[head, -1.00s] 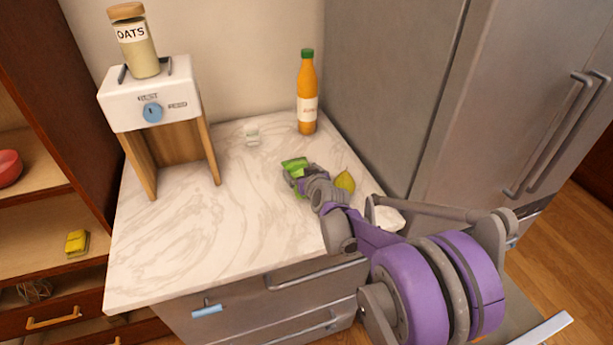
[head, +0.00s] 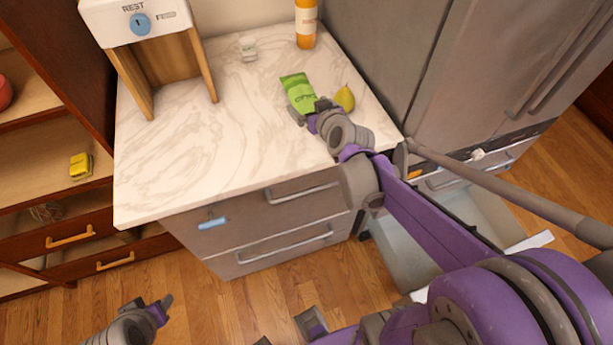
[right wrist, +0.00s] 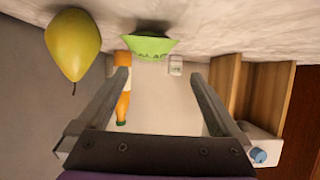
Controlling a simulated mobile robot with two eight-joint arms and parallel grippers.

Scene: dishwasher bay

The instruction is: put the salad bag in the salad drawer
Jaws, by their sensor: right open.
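The green salad bag (head: 298,93) is on the marble counter, left of a yellow-green pear-shaped fruit (head: 345,98). My right gripper (head: 311,113) is at the bag's near edge in the head view. In the right wrist view its jaws (right wrist: 160,78) are open and apart, with nothing held between them. The bag (right wrist: 150,46) shows beyond the fingertips there. An open pale drawer (head: 390,265) sits low below the fridge, partly hidden by my right arm; I see no label on it. My left gripper (head: 155,308) is low at the bottom left, over the floor.
An orange bottle (head: 306,22), a small white item (head: 248,48) and a wooden stand with a white top (head: 135,20) are on the counter. The fridge (head: 470,80) stands to the right. Shelves hold a yellow item (head: 81,166). The counter's left front is clear.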

